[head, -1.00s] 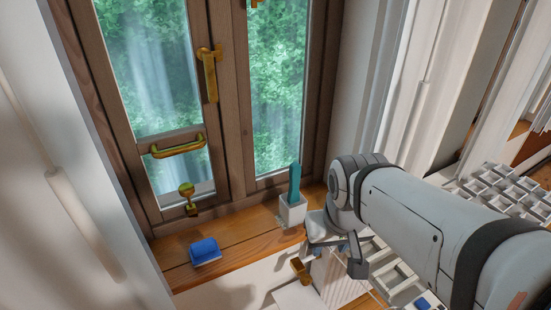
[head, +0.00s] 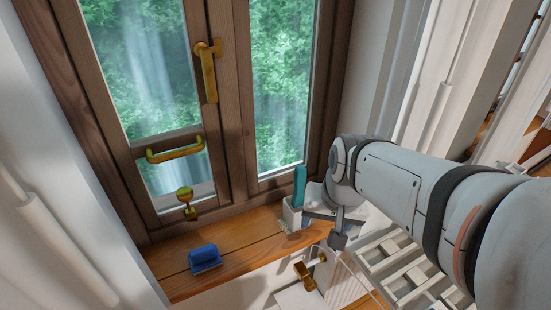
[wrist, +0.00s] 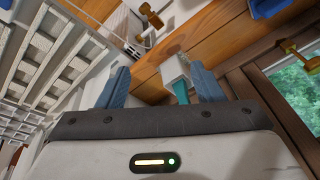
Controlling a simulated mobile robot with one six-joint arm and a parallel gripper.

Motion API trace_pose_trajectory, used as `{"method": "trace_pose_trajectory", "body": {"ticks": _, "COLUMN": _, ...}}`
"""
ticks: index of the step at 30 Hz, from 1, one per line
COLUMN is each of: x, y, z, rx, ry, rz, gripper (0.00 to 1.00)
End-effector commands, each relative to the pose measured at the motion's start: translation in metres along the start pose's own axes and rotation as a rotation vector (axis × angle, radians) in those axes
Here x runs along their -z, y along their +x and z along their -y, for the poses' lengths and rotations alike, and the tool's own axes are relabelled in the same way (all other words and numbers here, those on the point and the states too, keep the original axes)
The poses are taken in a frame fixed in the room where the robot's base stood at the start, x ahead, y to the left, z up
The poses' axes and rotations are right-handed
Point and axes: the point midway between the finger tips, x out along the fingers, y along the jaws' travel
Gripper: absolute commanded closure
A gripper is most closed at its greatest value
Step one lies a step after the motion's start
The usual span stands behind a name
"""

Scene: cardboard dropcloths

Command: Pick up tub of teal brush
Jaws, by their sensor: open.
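The white tub (head: 291,216) stands on the wooden window sill, with the teal brush (head: 299,186) upright in it, near the window's lower right. My gripper (head: 312,222) is right beside the tub, on its right. In the wrist view my gripper (wrist: 160,85) is open with its two blue-grey fingers apart. The white tub (wrist: 175,68) and the teal brush (wrist: 181,93) show between the fingers, nearer the right one. I cannot tell whether a finger touches the tub.
A blue object (head: 204,257) lies on the sill (head: 243,245) to the left. The window has brass handles (head: 208,75). A brass fitting (head: 305,270) sits below the sill, and a white rack (head: 385,255) is under my arm. The sill between the blue object and tub is clear.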

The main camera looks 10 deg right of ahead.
Motion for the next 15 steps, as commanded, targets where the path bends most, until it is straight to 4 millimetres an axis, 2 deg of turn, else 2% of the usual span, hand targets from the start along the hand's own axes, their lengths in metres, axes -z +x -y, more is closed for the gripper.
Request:
{"method": "trace_pose_trajectory", "body": {"ticks": 1, "x": 0.008, "y": 0.005, "z": 0.003, "rx": 0.014, "ry": 0.128, "rz": 0.007, "gripper": 0.35}}
{"method": "trace_pose_trajectory", "body": {"ticks": 10, "x": 0.066, "y": 0.051, "z": 0.023, "rx": 0.106, "ry": 1.142, "rz": 0.043, "gripper": 0.11}}
{"method": "trace_pose_trajectory", "body": {"ticks": 15, "x": 0.096, "y": 0.082, "z": 0.024, "rx": 0.136, "ry": 1.722, "rz": 0.073, "gripper": 0.11}}
